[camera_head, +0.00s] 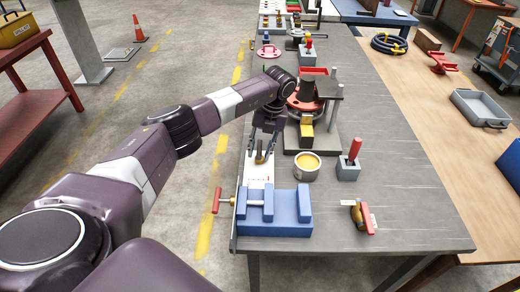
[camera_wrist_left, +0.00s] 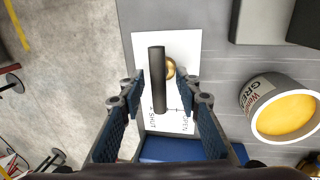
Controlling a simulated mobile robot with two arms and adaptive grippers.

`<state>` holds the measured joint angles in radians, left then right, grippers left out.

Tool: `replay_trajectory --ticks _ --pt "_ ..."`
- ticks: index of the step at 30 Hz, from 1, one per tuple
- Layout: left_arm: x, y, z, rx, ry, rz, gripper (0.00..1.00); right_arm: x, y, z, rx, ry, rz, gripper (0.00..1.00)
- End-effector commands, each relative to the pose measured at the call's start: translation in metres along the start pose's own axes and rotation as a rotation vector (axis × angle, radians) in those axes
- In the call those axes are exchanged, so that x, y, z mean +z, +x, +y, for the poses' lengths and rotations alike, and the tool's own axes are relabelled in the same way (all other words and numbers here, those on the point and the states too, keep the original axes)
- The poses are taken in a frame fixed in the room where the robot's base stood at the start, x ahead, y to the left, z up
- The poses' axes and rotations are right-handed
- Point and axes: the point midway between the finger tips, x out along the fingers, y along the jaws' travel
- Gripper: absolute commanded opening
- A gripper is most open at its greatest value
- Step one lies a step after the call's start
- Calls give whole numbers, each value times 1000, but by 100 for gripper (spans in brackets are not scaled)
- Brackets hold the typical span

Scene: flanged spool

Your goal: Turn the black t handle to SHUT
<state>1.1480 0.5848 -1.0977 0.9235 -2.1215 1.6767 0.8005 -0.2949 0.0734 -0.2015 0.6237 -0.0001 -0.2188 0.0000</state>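The black T handle (camera_wrist_left: 157,82) shows in the left wrist view as a dark bar, with a brass part (camera_wrist_left: 170,68) beside its upper half. It stands over a white card (camera_wrist_left: 182,45) printed SHUT at lower left and OPEN at lower right. The bar's lower end lies near the word SHUT. My left gripper (camera_wrist_left: 164,78) is open, one finger on each side of the bar, with visible gaps. In the head view my left gripper (camera_head: 264,144) points down over the white card (camera_head: 259,174); the handle is mostly hidden there. My right gripper is not in view.
A blue vise (camera_head: 290,215) with a red handle is in front of the card. A grease tin (camera_head: 306,167) stands close on the right, with a red-handled block (camera_head: 349,167) beyond. A black and red fixture (camera_head: 305,100) stands behind. The bench's front right (camera_head: 420,215) is clear.

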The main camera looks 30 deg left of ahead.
Motion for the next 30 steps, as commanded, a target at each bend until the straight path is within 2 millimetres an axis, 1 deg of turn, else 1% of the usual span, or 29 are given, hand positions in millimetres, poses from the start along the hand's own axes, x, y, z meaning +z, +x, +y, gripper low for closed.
replay_trajectory --ticks 1,4,8,12,17,23,30 --pt "0 0 0 0 0 0 31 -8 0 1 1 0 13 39" --pt "0 0 0 0 0 0 30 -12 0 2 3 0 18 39" --pt "0 0 0 0 0 0 16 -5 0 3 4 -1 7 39" --pt "0 0 0 0 0 0 0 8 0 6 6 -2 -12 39" --pt "0 0 0 0 0 -1 0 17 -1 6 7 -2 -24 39" --pt "0 0 1 1 29 -7 0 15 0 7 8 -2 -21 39" --pt "1 0 2 2 150 -32 0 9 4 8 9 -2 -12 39"
